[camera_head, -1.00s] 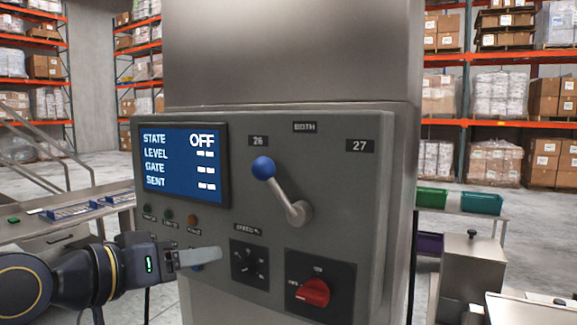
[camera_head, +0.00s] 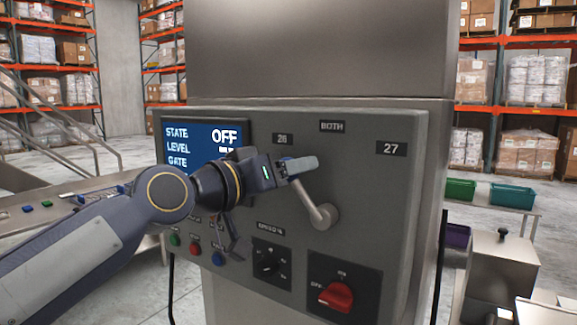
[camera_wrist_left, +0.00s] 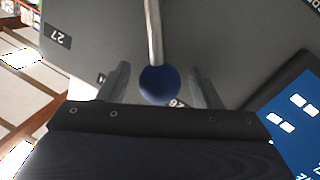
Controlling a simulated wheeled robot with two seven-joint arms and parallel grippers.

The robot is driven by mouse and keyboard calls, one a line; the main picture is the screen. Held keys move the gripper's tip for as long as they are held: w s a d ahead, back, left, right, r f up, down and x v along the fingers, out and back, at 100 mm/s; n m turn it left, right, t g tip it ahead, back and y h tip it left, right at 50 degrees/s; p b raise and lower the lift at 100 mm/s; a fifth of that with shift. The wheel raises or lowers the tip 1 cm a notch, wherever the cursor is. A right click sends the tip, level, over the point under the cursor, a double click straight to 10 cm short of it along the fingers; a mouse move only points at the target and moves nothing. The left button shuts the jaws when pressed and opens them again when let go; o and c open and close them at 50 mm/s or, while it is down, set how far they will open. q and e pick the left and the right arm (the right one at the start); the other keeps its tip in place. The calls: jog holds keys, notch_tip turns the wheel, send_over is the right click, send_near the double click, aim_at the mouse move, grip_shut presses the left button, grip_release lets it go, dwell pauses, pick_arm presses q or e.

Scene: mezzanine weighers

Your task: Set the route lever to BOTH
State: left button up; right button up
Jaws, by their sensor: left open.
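The route lever (camera_head: 317,208) is on the grey control panel, its arm tilted up and left toward the label 26 (camera_head: 283,139). The label BOTH (camera_head: 332,126) is above the lever, and the label 27 (camera_head: 391,148) is to the right. My left gripper (camera_head: 306,166) is at the lever's upper end and hides most of its knob in the head view. In the left wrist view the blue knob (camera_wrist_left: 159,84) sits between the two open fingers, with a gap on each side. My right gripper is in neither view.
The screen (camera_head: 200,138) reads STATE OFF and is partly covered by my left arm. Small buttons (camera_head: 218,258) are near my left forearm.

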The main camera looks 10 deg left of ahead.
aim_at(336, 163)
pick_arm(q)
jog(key=shift+w+d, duration=0.15)
jog(key=shift+w, duration=0.05)
grip_shut()
dwell(0.4)
jog(key=shift+r, duration=0.1)
jog(key=d+m, duration=0.1)
jog(key=s+d+r+m, duration=0.1)
jog(key=m, duration=0.1)
jog(key=shift+d+r+m+g, duration=0.1)
jog(key=shift+d+m+g, duration=0.2)
jog(key=shift+g, duration=0.1)
jog(key=shift+s+d+r+m+y, duration=0.1)
jog(key=shift+s+d+m+y, duration=0.2)
jog(key=shift+d+m, duration=0.35)
jog(key=shift+s+d+r+m+y, duration=0.1)
jog(key=shift+s+d+m+y, duration=0.2)
jog(key=shift+d+m, duration=0.35)
jog(key=shift+a, duration=0.1)
